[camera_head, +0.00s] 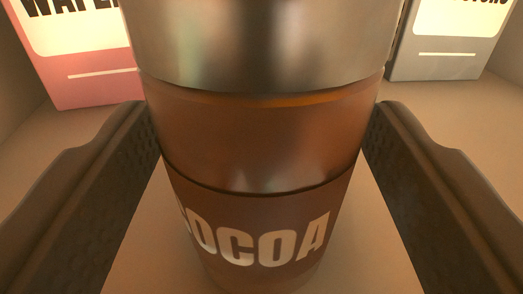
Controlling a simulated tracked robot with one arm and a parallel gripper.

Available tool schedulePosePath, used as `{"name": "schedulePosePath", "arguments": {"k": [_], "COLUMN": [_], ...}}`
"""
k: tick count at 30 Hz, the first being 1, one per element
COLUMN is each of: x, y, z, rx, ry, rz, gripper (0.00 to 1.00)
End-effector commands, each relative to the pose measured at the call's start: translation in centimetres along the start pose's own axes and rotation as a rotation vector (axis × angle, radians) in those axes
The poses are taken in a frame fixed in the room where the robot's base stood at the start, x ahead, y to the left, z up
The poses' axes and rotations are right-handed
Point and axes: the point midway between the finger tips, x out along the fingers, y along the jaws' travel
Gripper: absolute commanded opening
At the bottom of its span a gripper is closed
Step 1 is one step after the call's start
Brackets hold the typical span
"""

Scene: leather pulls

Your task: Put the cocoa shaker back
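The cocoa shaker (262,150) stands upright in the middle of the view, very close. It has a silvery metal lid, a brown see-through body and a dark brown band with "COCOA" in pale letters. My gripper (262,130) has one dark finger on each side of the shaker. The fingertips reach its sides at the brown body, and I see no clear gap there. Whether they press on it or only stand beside it cannot be told. The top of the lid is cut off by the frame.
A pink box (92,72) with a pale label stands behind on the left. A grey box (437,62) with a pale label stands behind on the right. Both stand on a beige surface (440,110) with walls at the sides. Bare surface shows between boxes and fingers.

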Motion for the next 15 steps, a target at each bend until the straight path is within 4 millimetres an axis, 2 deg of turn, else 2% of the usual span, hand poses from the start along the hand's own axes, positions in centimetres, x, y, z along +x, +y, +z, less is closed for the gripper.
{"name": "schedulePosePath", "arguments": {"k": [10,15], "x": [-0.1,-1.5], "y": [0.1,0.1], "z": [-0.2,0.0], "rx": [0.000,0.000], "ry": [0.000,0.001], "rz": [0.001,0.001], "gripper": [0.64,0.64]}}
